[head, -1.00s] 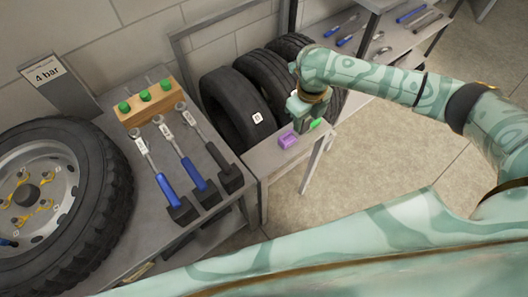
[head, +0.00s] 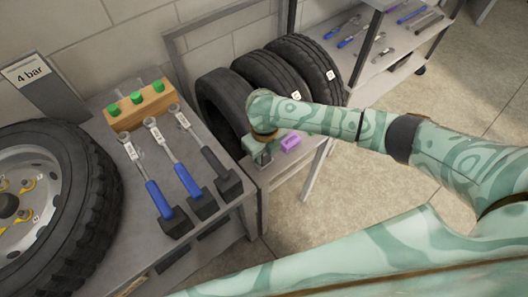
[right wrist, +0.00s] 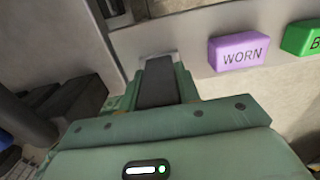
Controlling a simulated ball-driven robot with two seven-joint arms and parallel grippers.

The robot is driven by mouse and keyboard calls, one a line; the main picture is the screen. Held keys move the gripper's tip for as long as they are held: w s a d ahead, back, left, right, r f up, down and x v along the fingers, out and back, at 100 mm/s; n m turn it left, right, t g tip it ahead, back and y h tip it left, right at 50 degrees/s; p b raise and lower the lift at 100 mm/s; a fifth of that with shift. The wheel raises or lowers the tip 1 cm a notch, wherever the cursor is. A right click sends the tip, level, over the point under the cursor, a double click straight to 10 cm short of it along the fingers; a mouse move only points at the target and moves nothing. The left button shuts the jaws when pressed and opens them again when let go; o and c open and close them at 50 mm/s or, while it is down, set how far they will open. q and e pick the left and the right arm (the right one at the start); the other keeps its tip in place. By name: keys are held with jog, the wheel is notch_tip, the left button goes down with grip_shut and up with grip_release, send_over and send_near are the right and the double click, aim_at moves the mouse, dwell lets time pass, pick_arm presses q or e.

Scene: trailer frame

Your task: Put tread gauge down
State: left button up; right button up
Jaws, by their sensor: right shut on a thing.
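My right gripper (head: 260,158) is low over the grey bench end (head: 288,172), just left of the purple block (head: 290,143) and in front of the nearest tyre (head: 219,103). In the right wrist view, its green body and dark finger (right wrist: 155,78) fill the middle, and the purple block (right wrist: 238,52) reads "WORN". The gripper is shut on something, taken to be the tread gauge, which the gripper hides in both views. I cannot tell whether it touches the bench. My left gripper is not in view.
A green block (right wrist: 303,40) is right of the purple one. Two more tyres (head: 268,80) stand behind. On the left table are several wrenches (head: 180,160), a wooden holder (head: 140,108), a "4 bar" sign (head: 28,72) and a large wheel (head: 95,190).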

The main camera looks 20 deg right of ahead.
jog(key=o, duration=1)
jog(key=shift+f, duration=0.1)
jog(key=shift+c, duration=0.2)
notch_tip(320, 180, up, 12)
jog(key=p, duration=0.5)
jog(key=shift+r, duration=0.2)
